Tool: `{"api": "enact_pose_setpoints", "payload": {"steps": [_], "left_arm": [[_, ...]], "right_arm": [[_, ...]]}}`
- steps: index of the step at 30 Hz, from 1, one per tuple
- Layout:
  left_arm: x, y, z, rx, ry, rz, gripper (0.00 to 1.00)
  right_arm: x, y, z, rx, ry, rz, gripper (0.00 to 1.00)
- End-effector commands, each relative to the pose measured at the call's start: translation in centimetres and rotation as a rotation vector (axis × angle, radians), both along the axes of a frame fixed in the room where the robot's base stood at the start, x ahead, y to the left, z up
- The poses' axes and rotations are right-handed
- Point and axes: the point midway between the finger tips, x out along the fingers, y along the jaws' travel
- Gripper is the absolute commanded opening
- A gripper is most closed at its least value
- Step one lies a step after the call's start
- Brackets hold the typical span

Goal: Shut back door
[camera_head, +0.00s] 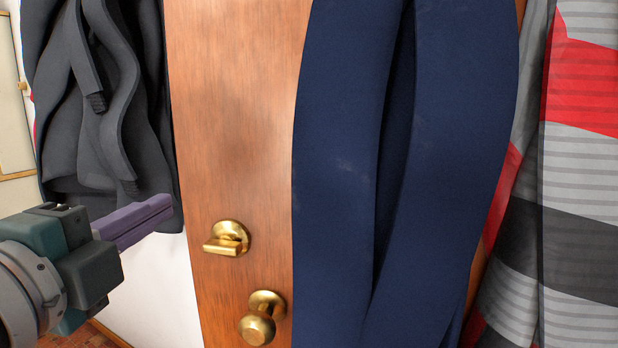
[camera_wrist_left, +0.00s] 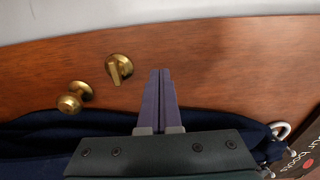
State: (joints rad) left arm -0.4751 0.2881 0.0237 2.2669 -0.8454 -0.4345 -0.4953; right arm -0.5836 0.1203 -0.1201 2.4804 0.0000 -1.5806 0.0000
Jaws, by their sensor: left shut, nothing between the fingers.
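The brown wooden door (camera_head: 235,120) stands in the middle of the head view. A brass thumb-turn (camera_head: 228,239) sits above a round brass knob (camera_head: 260,318) near its left edge. My left gripper (camera_head: 172,203) is shut and empty, left of the thumb-turn, its purple fingers pointing toward the door. In the left wrist view the closed fingertips (camera_wrist_left: 160,72) overlap the door (camera_wrist_left: 230,55), beside the thumb-turn (camera_wrist_left: 119,68) and the knob (camera_wrist_left: 74,97). Contact with the door cannot be told, nor how far the door stands open. My right gripper is not in view.
A dark blue cloth (camera_head: 345,150) covers much of the door's right part. A dark grey garment (camera_head: 70,110) hangs on the left, above a white surface (camera_head: 155,285). A striped cloth (camera_head: 580,190) hangs at the right. A dark lettered sign (camera_wrist_left: 308,145) shows in the wrist view.

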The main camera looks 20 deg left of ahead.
Motion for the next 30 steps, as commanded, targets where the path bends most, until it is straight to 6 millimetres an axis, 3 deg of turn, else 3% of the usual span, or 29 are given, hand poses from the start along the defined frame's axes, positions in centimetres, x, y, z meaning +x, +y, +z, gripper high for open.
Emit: {"api": "enact_pose_setpoints", "payload": {"steps": [6,13,18,30], "left_arm": [[4.4,1.0,0.2,0.000,-0.002,0.000,0.00],[7.9,1.8,0.1,-0.001,0.000,0.002,0.00],[9.0,2.0,0.0,-0.002,0.001,0.001,0.00],[9.2,2.1,0.0,-0.002,0.001,0.000,0.00]], "right_arm": [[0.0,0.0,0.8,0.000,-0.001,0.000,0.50],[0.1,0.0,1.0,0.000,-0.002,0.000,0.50],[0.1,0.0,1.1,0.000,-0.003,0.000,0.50],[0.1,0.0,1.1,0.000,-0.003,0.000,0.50]]}}
